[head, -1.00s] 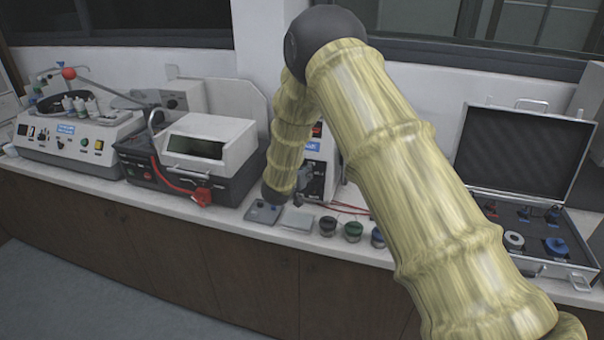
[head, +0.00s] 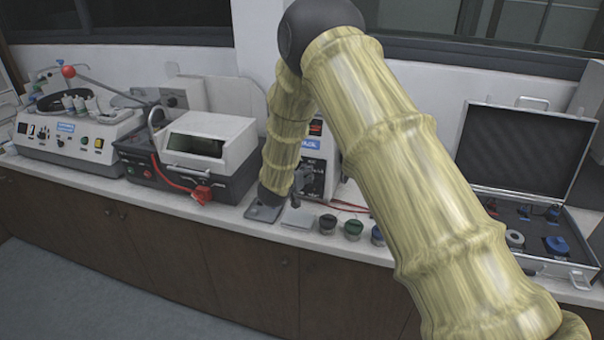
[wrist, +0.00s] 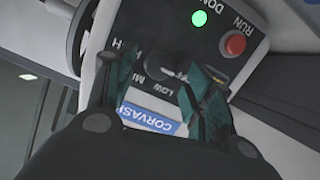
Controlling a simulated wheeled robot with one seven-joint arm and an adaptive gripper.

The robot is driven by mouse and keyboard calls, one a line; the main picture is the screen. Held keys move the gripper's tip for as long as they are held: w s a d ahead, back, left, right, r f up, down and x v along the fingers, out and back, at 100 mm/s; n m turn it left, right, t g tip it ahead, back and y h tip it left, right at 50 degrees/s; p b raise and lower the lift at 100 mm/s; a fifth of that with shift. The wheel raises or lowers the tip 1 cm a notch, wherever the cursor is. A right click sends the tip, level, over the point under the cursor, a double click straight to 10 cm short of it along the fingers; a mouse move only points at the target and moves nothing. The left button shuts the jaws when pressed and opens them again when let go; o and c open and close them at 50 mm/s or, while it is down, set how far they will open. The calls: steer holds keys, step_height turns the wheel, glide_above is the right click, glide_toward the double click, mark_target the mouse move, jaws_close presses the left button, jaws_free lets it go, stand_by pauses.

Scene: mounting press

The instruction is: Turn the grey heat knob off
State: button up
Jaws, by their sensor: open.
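The grey heat knob (wrist: 159,66) is on a dark control panel in the wrist view, ringed by the labels OFF, LOW, MED and a partly covered H. I cannot tell clearly which label its pointer faces. My gripper (wrist: 160,82) is open, with one dark green finger on each side of the knob in the picture. Contact with the knob cannot be made out. In the head view, my arm hides part of the machine's panel (head: 313,178), and the knob cannot be picked out there.
A lit green lamp (wrist: 199,18) and a red RUN button (wrist: 235,44) sit beside the knob. A blue label (wrist: 148,118) lies near the fingers. Small jars (head: 352,229) stand on the counter below the machine. An open case (head: 522,170) stands at the right.

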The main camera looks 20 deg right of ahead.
steer(key=v, duration=0.9)
steer(key=shift+s+a, duration=0.15)
steer(key=shift+s, duration=0.1)
